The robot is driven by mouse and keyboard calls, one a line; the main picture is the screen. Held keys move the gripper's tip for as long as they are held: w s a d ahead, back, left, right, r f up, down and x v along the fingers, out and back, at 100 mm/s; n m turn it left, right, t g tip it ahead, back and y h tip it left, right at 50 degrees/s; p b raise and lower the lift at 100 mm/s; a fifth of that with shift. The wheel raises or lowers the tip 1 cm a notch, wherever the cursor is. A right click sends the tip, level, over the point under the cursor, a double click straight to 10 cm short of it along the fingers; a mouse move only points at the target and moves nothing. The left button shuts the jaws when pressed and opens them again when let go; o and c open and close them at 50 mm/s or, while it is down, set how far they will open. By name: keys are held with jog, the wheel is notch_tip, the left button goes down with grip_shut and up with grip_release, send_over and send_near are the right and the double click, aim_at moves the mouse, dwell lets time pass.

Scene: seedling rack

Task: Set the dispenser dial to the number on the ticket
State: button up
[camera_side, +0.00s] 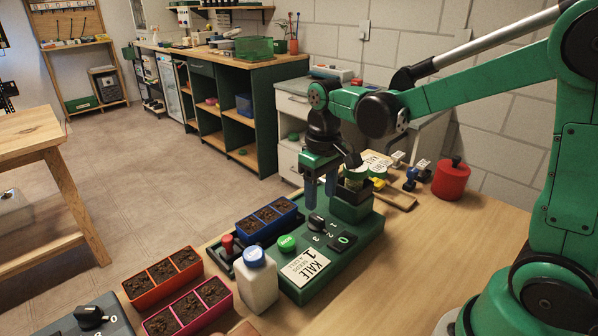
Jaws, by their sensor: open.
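The green dispenser (352,252) stands on the wooden table and has a black dial (316,222) on its top, with small numbers beside it. Which number the dial points at is too small to tell. The white ticket (305,267) lies at the near end of the dispenser and reads 1 and KALE. My gripper (321,199) points down just above and behind the dial. Its two blue fingers are apart with nothing between them, and I see no contact with the dial.
A green button (287,243) sits beside the dial. A white bottle with a blue cap (260,283) stands close at the left. Seedling trays in blue (267,222), orange (161,279) and pink (188,308) are further left. A red canister (451,179) stands at the right rear. The table's right front is clear.

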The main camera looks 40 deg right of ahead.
aim_at(320, 218)
jog(key=shift+f, duration=2.6)
grip_shut()
